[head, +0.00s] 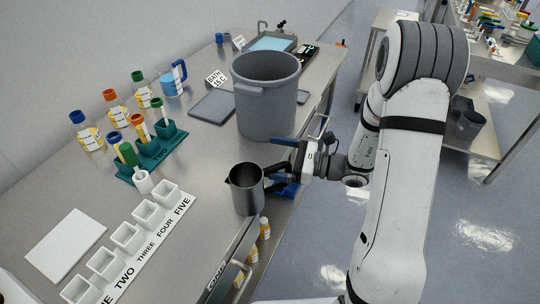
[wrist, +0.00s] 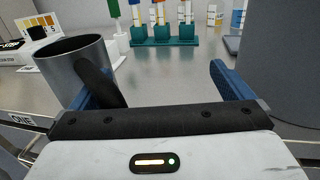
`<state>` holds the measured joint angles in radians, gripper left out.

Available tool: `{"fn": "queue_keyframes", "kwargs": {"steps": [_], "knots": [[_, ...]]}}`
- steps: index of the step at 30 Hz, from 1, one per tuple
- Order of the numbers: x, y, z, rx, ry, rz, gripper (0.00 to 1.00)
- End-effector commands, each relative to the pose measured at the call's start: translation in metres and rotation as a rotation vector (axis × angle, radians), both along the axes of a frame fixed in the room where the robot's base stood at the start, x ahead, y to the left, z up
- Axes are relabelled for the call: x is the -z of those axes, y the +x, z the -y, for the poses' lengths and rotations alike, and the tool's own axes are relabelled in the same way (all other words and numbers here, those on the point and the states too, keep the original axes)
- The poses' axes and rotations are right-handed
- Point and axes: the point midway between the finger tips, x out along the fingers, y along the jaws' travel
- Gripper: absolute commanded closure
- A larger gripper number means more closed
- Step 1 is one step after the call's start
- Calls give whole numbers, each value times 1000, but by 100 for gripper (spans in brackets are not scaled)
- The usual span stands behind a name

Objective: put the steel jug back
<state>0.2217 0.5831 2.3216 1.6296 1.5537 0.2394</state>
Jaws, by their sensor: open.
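The steel jug (head: 246,192) stands upright on the steel bench near its front edge, with its dark handle on the right, towards my gripper. My gripper (head: 284,164) is open, its blue fingers spread just right of the jug. In the wrist view the jug (wrist: 68,62) is at the left, and its handle overlaps the left blue finger. I cannot tell whether that finger is inside the handle loop or beside it, or whether they touch. The right finger (wrist: 230,80) is clear of the jug, and the middle between the fingers (wrist: 165,88) shows bare bench.
A large grey bin (head: 267,105) stands close behind my gripper. A white strip with numbered cups (head: 127,237) lies left of the jug. A green tube rack (head: 160,151), several capped bottles (head: 117,107) and a grey tablet-like plate (head: 213,106) are farther back. Small bottles (head: 264,228) sit below the bench edge.

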Motion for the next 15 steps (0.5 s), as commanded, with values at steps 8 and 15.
{"fn": "queue_keyframes", "kwargs": {"steps": [8,15], "knots": [[1,-11,45,6,1,-1,0],[0,-17,63,2,0,0,0]]}}
